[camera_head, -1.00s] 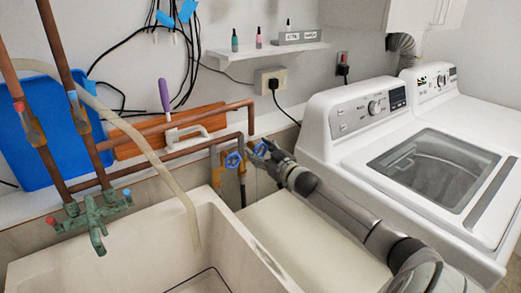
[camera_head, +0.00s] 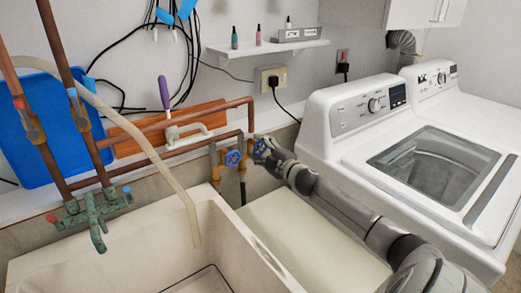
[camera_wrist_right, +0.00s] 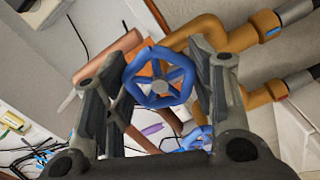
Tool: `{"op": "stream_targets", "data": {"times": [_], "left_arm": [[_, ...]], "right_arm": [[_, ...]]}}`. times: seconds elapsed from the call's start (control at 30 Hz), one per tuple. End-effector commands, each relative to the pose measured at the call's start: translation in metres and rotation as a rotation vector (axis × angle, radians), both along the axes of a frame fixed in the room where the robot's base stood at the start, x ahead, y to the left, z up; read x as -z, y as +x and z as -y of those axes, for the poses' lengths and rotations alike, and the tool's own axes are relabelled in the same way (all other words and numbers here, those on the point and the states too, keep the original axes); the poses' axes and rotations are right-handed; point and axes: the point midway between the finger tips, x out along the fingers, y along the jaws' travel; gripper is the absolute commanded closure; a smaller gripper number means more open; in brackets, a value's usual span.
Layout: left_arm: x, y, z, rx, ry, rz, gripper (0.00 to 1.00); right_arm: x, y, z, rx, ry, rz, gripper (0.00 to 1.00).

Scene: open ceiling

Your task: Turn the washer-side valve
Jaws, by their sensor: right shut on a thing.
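Two blue valve handwheels sit on brass and copper pipes behind the sink's right end. The washer-side valve (camera_head: 261,149) is the right one, nearer the white washer. My right gripper (camera_head: 267,153) reaches it from the right. In the right wrist view the washer-side wheel (camera_wrist_right: 160,78) shows face-on between the two fingers of my right gripper (camera_wrist_right: 160,84), which is shut on its rim. The other blue valve (camera_head: 233,158) stands just to the left and is free; it also shows in the wrist view (camera_wrist_right: 196,138), partly hidden by the gripper. My left gripper is not in view.
The washer (camera_head: 400,150) stands right of my arm. The sink (camera_head: 110,245) with a green faucet (camera_head: 95,220) is at the left. A pale hose (camera_head: 150,150) hangs into it. Copper pipes (camera_head: 180,150) run close to the valves. A shelf (camera_head: 268,48) is above.

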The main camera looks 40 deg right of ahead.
Motion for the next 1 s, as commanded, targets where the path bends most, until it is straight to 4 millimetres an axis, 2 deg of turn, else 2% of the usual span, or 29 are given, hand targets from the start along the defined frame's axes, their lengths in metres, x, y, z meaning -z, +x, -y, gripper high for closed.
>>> {"op": "stream_targets", "data": {"times": [0.4, 0.93, 0.97, 1.0], "left_arm": [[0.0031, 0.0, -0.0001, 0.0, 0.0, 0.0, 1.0], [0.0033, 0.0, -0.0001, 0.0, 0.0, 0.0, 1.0], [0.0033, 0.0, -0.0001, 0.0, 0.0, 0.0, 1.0], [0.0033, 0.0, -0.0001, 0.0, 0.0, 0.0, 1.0]], "right_arm": [[0.0014, -0.0001, 0.0, 0.0, -0.177, -0.022, 0.73], [0.0014, -0.0002, -0.0001, 0.0, -0.197, -0.024, 0.73], [0.0014, -0.0002, -0.0001, 0.0, -0.197, -0.024, 0.46], [0.0014, -0.0002, -0.0001, 0.0, -0.196, -0.024, 0.41]]}}
